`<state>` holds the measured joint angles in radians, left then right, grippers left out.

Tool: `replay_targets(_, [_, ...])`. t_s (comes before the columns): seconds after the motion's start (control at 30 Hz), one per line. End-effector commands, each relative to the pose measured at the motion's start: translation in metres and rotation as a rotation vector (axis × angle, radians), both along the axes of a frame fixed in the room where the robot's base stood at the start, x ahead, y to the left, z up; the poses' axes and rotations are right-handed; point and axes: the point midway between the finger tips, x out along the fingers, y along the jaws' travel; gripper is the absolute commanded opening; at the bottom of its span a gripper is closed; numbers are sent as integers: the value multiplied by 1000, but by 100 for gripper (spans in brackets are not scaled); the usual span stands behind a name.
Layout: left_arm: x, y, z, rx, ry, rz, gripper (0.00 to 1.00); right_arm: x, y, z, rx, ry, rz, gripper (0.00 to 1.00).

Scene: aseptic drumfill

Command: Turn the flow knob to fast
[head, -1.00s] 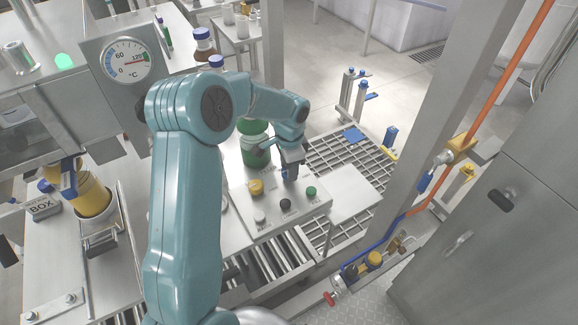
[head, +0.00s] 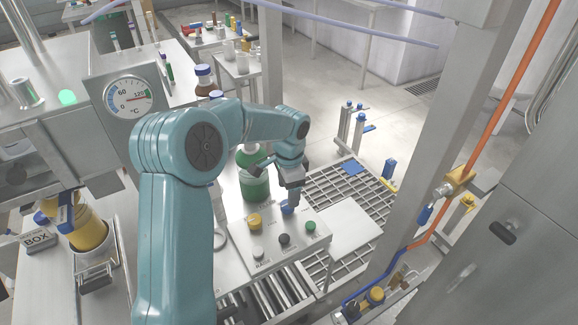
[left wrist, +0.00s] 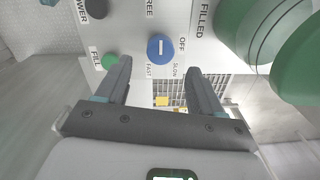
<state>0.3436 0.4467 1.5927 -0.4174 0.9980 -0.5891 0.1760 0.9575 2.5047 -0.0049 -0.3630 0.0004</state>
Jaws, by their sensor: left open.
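The blue flow knob (head: 287,209) sits on the sloped control panel, just below my left gripper (head: 290,199). In the left wrist view the knob (left wrist: 160,47) has a white line running roughly up and down the picture. The labels OFF, SLOW and FAST stand around it; which label the line marks I cannot tell for sure. My left gripper (left wrist: 159,66) is open, its fingers apart to either side of the knob's line, and the knob shows just beyond the tips. Nothing is between the fingers. My right gripper is not in view.
The panel also carries a green button (head: 310,227), a black knob (head: 284,239), a white button (head: 258,252) and a yellow one (head: 254,221). An upright steel post (head: 435,120) stands to the right.

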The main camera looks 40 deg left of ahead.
Motion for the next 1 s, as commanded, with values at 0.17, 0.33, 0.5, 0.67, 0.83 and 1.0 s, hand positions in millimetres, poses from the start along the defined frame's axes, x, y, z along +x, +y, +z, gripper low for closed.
replay_targets(0.17, [1, -1, 50, 2, -7, -1, 67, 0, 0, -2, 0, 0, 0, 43])
replay_targets(0.33, [0, -3, 87, 1, -5, -2, 67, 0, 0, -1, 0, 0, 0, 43])
replay_targets(0.5, [-1, -3, 107, 0, -1, -2, 67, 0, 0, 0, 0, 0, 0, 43])
replay_targets(0.67, [-1, -3, 112, 0, -1, -2, 67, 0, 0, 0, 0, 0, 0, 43])
replay_targets(0.83, [-1, -3, 112, 0, -1, -2, 67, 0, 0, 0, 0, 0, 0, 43])
replay_targets(1.0, [-1, -3, 111, 1, 0, -1, 67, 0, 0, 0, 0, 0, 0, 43])
